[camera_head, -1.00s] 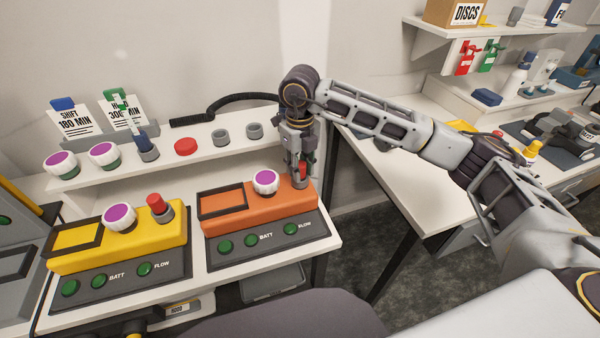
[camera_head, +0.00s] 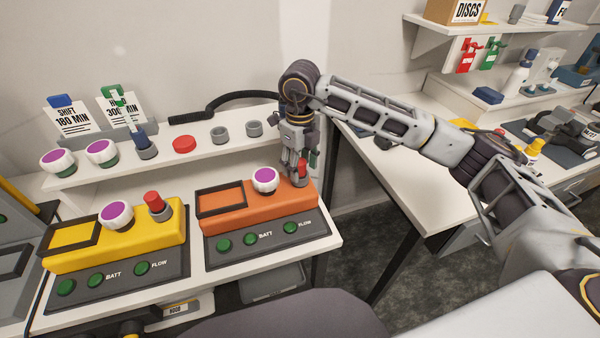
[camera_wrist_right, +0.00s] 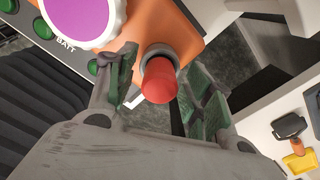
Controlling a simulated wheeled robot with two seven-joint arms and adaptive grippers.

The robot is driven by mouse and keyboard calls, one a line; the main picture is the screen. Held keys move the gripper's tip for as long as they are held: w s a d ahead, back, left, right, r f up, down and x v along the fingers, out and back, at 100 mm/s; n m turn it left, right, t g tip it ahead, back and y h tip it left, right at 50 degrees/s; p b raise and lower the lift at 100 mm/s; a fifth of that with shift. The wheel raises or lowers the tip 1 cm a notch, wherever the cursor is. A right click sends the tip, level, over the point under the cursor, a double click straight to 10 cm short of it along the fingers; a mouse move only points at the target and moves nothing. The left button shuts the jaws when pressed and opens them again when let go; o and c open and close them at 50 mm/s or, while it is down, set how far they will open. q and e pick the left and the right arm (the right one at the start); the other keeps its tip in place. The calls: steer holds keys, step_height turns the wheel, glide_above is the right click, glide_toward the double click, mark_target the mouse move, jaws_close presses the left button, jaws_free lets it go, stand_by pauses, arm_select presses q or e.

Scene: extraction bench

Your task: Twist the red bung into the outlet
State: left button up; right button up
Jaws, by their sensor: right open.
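A red bung (camera_head: 303,167) stands at the right end of the orange unit (camera_head: 235,222), partly hidden by my right gripper. In the right wrist view the red bung (camera_wrist_right: 159,82) sits at the grey collar of the outlet (camera_wrist_right: 158,52). My right gripper (camera_head: 301,172) points down over it. In the wrist view its green-padded fingers (camera_wrist_right: 160,90) are open, one on each side of the bung, with gaps visible. How deep the bung sits is not clear. My left gripper is not in view.
A yellow unit (camera_head: 150,244) with another red bung (camera_head: 153,202) stands at the left. A white-and-purple knob (camera_head: 265,180) is close left of my right gripper. The shelf behind holds a red cap (camera_head: 184,144) and grey cups (camera_head: 219,135). The bench ends just right of the orange unit.

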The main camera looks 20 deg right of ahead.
steer(key=shift+f+n+b, duration=0.1)
steer(key=shift+n+b, duration=0.75)
steer(key=shift+n, duration=0.85)
steer(key=shift+d+n+b, duration=0.1)
steer(key=shift+n+b, duration=0.55)
steer(key=shift+n, duration=0.75)
steer(key=shift+d, duration=0.1)
steer(key=shift+c, duration=0.2)
jaws_close()
steer(key=shift+m, duration=0.3)
